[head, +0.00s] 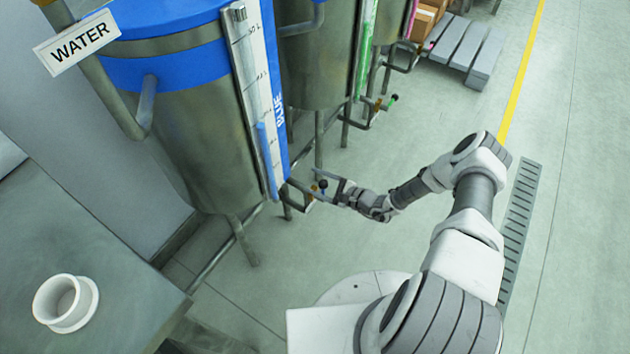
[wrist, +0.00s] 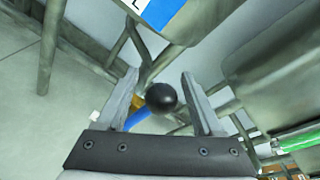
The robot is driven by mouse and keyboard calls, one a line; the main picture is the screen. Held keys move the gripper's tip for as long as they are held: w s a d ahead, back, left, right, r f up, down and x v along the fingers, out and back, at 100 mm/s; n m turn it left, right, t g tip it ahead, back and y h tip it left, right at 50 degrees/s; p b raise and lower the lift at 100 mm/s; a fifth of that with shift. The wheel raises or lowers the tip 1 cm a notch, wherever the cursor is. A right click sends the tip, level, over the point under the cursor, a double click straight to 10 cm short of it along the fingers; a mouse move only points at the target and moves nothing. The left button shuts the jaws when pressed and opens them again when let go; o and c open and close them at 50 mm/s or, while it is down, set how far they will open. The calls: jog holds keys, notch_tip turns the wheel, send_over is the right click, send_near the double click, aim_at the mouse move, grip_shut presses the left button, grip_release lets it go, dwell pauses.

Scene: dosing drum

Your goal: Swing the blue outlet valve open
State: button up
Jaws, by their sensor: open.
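The blue outlet valve (head: 323,184) is low at the front of the blue-banded steel drum (head: 195,110). In the wrist view its lever (wrist: 138,117) shows as a short blue bar with a round black knob (wrist: 161,98) at its end. A yellowish valve body is partly visible behind the left finger. My gripper (head: 331,187) is at the valve; in the wrist view its fingers (wrist: 162,76) are open, one on each side of the knob. Gaps show on both sides in this view; contact cannot be told. The lever's base is partly hidden.
A second drum (head: 318,60) with a green-handled valve (head: 390,101) stands behind. Drum legs and pipes are close around my gripper. A grey table with a white cup (head: 66,303) is at lower left. The floor to the right is clear, with a drain grate (head: 519,230).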

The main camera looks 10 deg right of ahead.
jog(key=p+v, duration=0.3)
jog(key=v, duration=1.4)
notch_tip(320, 180, up, 28)
jog(key=a+n+g+h, duration=0.3)
jog(key=n+g+h, duration=0.1)
jog(key=n+g, duration=0.7)
jog(key=s+a+r+n+t+h, duration=0.1)
jog(key=s+r+n+t+h, duration=0.3)
jog(key=s+r, duration=0.6)
jog(key=s+a+r+n+t+h, duration=0.1)
jog(key=s+r+n+t+h, duration=0.25)
jog(key=s+r, duration=0.65)
jog(key=w+r+p, duration=0.3)
jog(key=r+p, duration=1.3)
jog(key=r, duration=0.3)
jog(key=shift+w+r+g+h, duration=0.15)
jog(key=shift+r+g+h, duration=0.1)
jog(key=shift+g+h, duration=0.15)
jog(key=shift+a, duration=0.15)
